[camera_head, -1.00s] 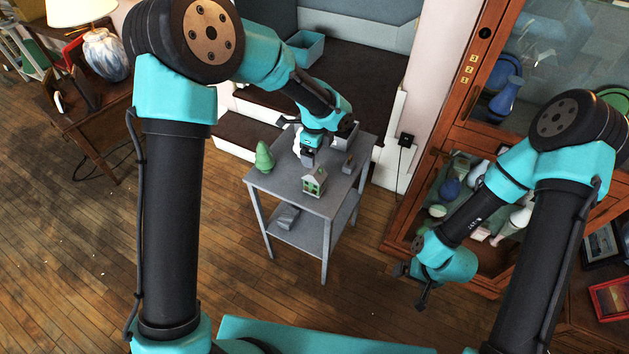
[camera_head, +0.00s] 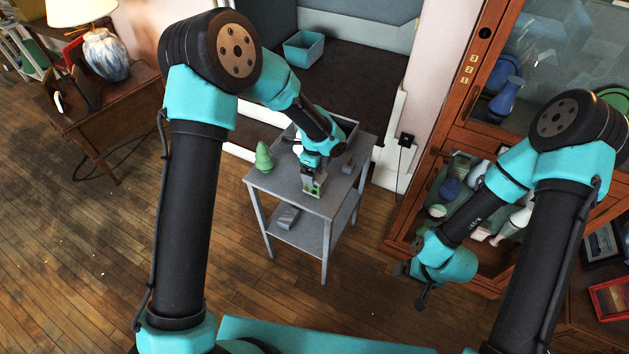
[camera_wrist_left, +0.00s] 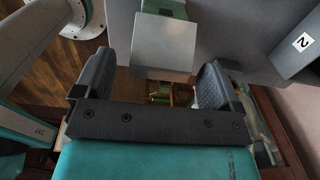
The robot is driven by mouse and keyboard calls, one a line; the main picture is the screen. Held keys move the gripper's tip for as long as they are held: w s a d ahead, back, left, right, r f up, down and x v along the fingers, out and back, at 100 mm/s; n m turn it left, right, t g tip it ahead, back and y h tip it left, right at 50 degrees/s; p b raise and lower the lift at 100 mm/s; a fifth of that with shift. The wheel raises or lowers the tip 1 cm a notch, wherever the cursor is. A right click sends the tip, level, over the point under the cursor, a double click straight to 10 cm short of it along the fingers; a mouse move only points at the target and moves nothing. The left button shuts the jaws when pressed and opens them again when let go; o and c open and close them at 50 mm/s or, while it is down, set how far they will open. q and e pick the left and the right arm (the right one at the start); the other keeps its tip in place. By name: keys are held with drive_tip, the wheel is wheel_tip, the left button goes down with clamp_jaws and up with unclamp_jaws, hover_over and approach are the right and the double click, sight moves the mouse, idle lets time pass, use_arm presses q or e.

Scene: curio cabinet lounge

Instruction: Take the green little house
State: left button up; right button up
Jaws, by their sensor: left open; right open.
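The green little house (camera_head: 313,187) stands on the small grey table (camera_head: 284,188), near its front edge. It has pale green walls and a grey roof. My left gripper (camera_head: 312,168) is right above it and hides part of the roof. In the left wrist view the house's grey roof (camera_wrist_left: 165,45) lies between the two open fingers of the left gripper (camera_wrist_left: 154,75), with a gap on each side. Whether the fingers touch the house cannot be seen. My right gripper (camera_head: 411,284) is open and empty, low in front of the cabinet, away from the table.
A green tree figure (camera_head: 264,157) stands left of the house and a small grey piece (camera_head: 347,164) to its right. A grey tray (camera_head: 349,128) lies at the back of the table. A wooden glass cabinet (camera_head: 432,160) stands to the right.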

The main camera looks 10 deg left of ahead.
use_arm(q)
drive_tip(key=shift+a+f, duration=0.1)
drive_tip(key=shift+f, duration=1.8)
drive_tip(key=shift+c, duration=0.3)
drive_tip(key=c, duration=1.1)
